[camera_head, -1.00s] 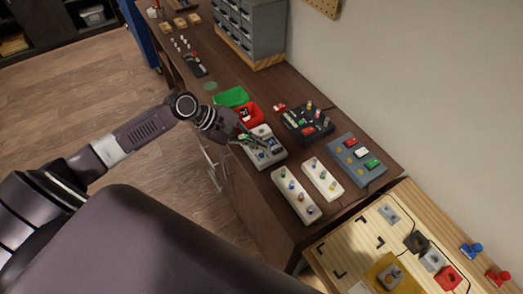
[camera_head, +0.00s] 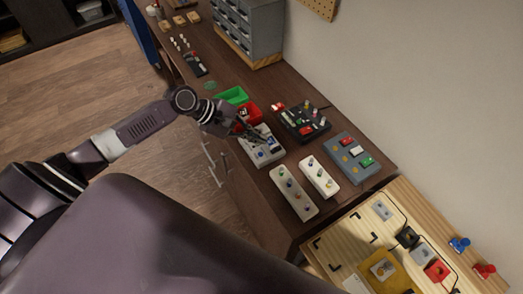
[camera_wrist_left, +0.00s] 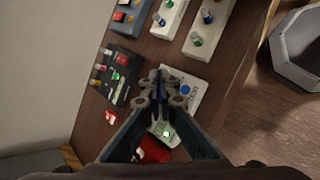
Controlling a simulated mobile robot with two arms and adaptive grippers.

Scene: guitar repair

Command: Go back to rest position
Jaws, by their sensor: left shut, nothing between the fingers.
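My left gripper (camera_head: 252,134) is over the light grey pedal (camera_head: 266,153) on the dark workbench, in front of the red bin (camera_head: 247,113). In the left wrist view, the gripper (camera_wrist_left: 162,80) has its fingertips together with nothing between them, above the grey pedal (camera_wrist_left: 190,93). The fingers hide part of that pedal, and I cannot tell whether they touch it. My right gripper is not in view.
A black pedal board (camera_head: 302,122), two white pedals (camera_head: 293,192) and a grey-blue pedal (camera_head: 348,159) stand close by. A green bin (camera_head: 231,96) is beside the red one. A drawer cabinet (camera_head: 249,27) stands behind. Floor (camera_head: 75,100) is clear at left.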

